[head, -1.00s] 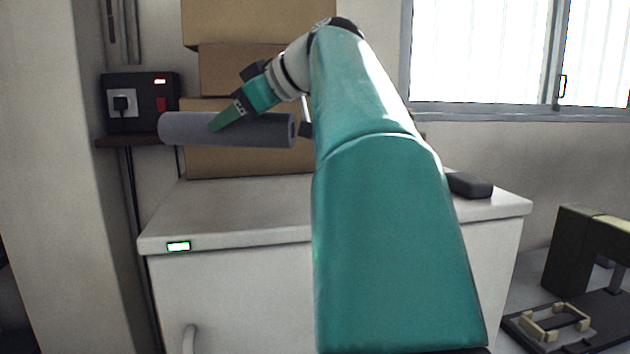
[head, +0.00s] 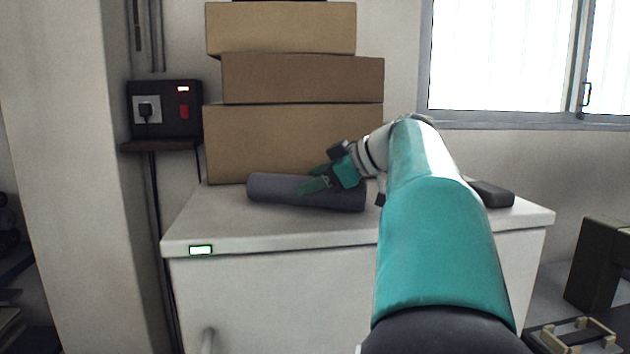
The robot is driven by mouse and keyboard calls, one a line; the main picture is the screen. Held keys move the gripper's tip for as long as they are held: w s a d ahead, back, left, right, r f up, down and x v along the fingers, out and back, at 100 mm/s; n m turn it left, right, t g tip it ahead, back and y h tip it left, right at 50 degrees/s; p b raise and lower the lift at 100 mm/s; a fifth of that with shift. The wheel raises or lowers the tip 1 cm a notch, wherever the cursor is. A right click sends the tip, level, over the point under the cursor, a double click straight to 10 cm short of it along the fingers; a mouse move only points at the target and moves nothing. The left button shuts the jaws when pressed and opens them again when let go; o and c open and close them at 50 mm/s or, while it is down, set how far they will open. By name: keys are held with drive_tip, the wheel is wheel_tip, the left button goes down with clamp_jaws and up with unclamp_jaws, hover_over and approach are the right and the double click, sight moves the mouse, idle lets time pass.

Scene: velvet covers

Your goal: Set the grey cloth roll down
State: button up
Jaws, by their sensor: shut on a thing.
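The grey cloth roll (head: 275,190) lies lengthwise left to right at the top of the white cabinet (head: 230,225), in front of the stacked boxes. It tilts slightly down to the right in the picture. My gripper (head: 312,184) is shut on the roll near its middle, with one green finger across the near side. The far finger is mostly hidden behind the roll. The roll appears at or very close to the cabinet top; I cannot tell whether its whole underside touches.
Cardboard boxes (head: 290,140) are stacked behind the roll. A dark grey block (head: 492,194) sits on the cabinet top at right, beyond my arm. A black socket box (head: 165,108) is on the wall at left. The cabinet's front left top is clear.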

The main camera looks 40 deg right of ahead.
drive_tip(key=o, duration=1.2)
drive_tip(key=shift+f, duration=0.1)
drive_tip(key=shift+o, duration=0.2)
drive_tip(key=shift+s, duration=0.1)
drive_tip(key=v, duration=1.2)
